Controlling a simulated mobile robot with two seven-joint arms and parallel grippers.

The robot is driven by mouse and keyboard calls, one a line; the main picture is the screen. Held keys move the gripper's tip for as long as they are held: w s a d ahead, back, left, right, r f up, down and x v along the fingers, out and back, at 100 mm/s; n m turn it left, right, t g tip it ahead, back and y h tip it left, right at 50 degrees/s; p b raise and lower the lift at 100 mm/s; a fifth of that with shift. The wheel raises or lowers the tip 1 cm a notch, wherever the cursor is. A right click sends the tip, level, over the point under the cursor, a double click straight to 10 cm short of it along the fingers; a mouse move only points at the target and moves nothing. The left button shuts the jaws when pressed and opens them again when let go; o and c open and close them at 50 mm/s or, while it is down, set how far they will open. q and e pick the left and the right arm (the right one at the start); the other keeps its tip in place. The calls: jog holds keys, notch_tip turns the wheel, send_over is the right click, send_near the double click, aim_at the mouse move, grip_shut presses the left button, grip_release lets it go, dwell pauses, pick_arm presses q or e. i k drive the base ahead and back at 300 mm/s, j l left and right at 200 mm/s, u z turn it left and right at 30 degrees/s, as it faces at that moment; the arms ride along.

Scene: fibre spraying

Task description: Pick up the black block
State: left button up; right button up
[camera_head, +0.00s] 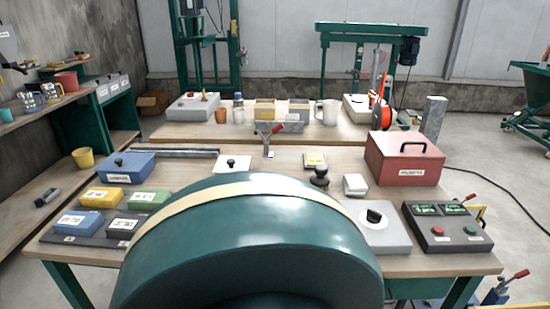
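I see no block that is plainly black. A black knob-shaped object (319,178) stands near the middle of the table. Whether a black block lies behind the large dark green rounded form (245,250) in front, I cannot tell. Neither of my grippers is in view.
The green form covers the table's front middle. A blue box (128,167) stands at the left, a red box (404,160) at the back right. A control box (447,228) and a grey box with a black knob (377,232) stand at the right. The far table (190,131) holds cups and bins.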

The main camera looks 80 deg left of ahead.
aim_at(123, 227)
jog(key=u, duration=3.6)
